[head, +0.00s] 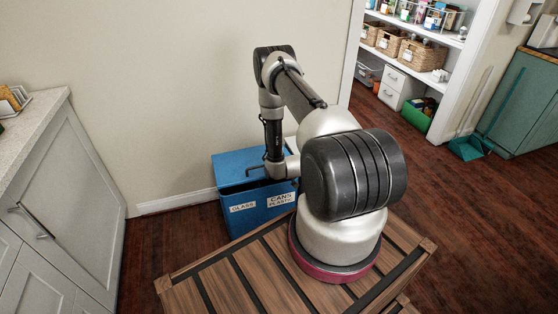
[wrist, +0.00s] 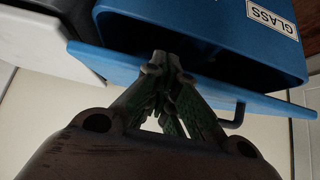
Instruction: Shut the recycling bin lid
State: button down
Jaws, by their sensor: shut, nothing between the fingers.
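The recycling bin (head: 232,219) is a blue box on the floor against the wall, with white GLASS and CANS PLASTIC labels on its front. Its blue lid (head: 236,166) has a dark bar handle and stands partly open, with a dark gap above the box's front. In the wrist view the lid (wrist: 265,99) crosses the picture below the bin's opening, its handle (wrist: 236,117) at right. My gripper (wrist: 165,60) is shut and empty, its fingertips at the lid; I cannot tell whether they touch it. In the head view my arm hides the fingers and part of the bin.
A grey cabinet (head: 75,190) stands at left. A slatted wooden surface (head: 220,280) lies under my arm. Shelves with baskets (head: 412,54), a green bin (head: 419,113) and a teal dustpan (head: 468,148) are at right. The wood floor (head: 450,220) at right is clear.

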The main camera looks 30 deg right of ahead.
jog(key=shift+t, duration=0.3)
jog(key=shift+s+a+f, duration=0.1)
jog(key=shift+s+f, duration=0.15)
jog(key=shift+f, duration=1.05)
jog(key=shift+s+a+f, duration=0.1)
jog(key=shift+s+f, duration=0.1)
jog(key=shift+f, duration=1.1)
